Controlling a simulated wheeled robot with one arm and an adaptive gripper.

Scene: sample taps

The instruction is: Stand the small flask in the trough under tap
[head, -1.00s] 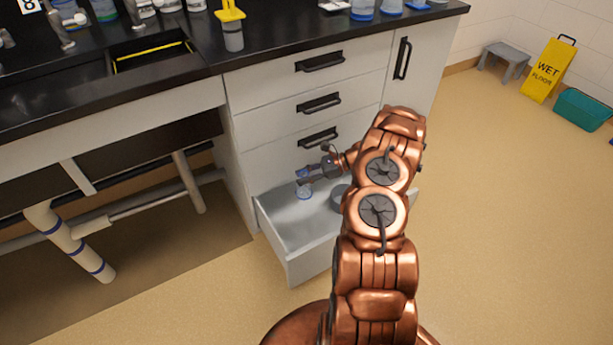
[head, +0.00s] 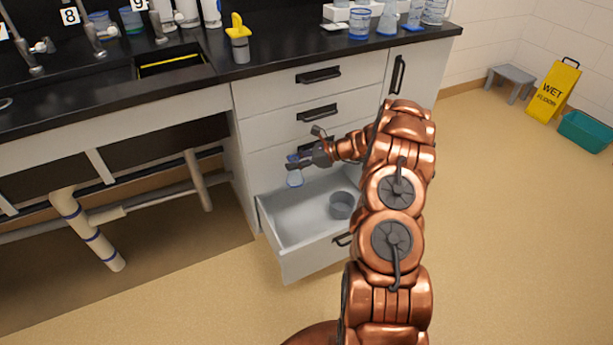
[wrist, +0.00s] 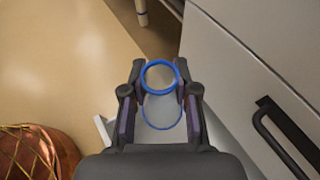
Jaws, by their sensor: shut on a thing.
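The small flask (head: 295,180) is clear with a blue rim. My gripper (head: 292,161) is shut on its neck and holds it upright above the open drawer. In the wrist view the flask's blue rim (wrist: 160,76) sits between the two fingers of my gripper (wrist: 160,84). The trough (head: 172,66) is the dark sunken basin in the black bench top, with a yellow strip along it. Taps (head: 92,32) stand along the bench at the upper left, near number plates reading 8 and 9. My gripper is lower than the bench top and to the right of the trough.
The open drawer (head: 292,264) juts out below my gripper and holds a grey round container (head: 342,204). A yellow-topped container (head: 239,42) stands right of the trough. Beakers (head: 360,24) and flasks stand at the bench's right. Pipes run under the bench.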

